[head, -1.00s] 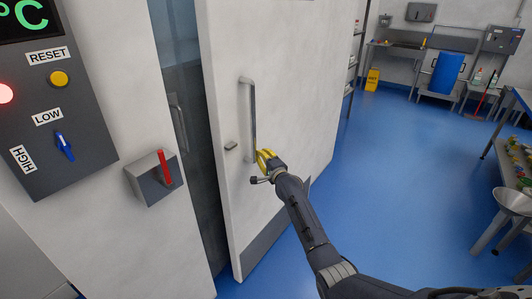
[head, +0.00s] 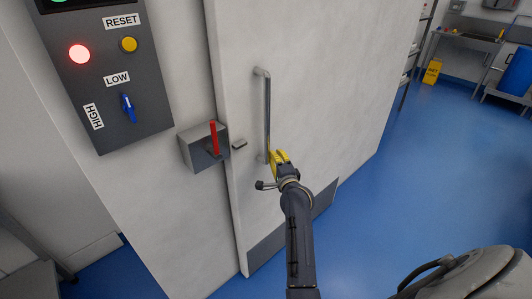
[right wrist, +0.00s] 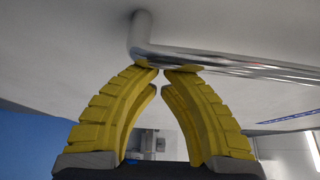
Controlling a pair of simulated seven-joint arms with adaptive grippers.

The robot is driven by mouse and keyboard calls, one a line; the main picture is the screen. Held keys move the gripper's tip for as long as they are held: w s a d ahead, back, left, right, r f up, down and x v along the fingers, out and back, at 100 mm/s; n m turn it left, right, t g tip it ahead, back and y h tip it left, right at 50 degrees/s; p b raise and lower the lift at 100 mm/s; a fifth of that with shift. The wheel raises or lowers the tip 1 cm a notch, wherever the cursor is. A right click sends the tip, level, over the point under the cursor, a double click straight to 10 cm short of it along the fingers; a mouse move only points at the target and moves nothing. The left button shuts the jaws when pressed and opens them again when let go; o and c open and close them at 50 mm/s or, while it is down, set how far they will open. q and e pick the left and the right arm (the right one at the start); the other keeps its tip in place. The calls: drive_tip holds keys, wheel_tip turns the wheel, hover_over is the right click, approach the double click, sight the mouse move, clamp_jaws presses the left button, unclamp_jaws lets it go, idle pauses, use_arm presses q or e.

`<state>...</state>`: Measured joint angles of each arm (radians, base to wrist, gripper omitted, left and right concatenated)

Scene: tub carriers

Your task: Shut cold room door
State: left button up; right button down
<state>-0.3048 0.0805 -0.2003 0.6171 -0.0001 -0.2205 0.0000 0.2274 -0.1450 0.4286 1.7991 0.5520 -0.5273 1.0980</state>
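The white cold room door (head: 330,90) fills the middle of the head view, with its left edge against the wall frame. No dark gap shows there; I cannot tell whether it is fully flush. A metal bar handle (head: 267,110) runs upright on it and also crosses the right wrist view (right wrist: 240,64). My right gripper (head: 274,156), with yellow fingers, is at the handle's lower end. In the right wrist view its fingertips nearly meet and touch the bar, with nothing seen between them. My left gripper is out of view.
A grey latch box (head: 190,152) with an upright red lever (head: 214,138) is on the wall beside the door edge. A control panel (head: 105,80) with a lit red lamp is above it. A yellow floor sign (head: 432,71) stands far right. Blue floor (head: 420,160) is clear right of the door.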

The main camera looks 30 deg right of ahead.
drive_tip(key=shift+s+a, duration=0.1)
drive_tip(key=shift+a, duration=0.3)
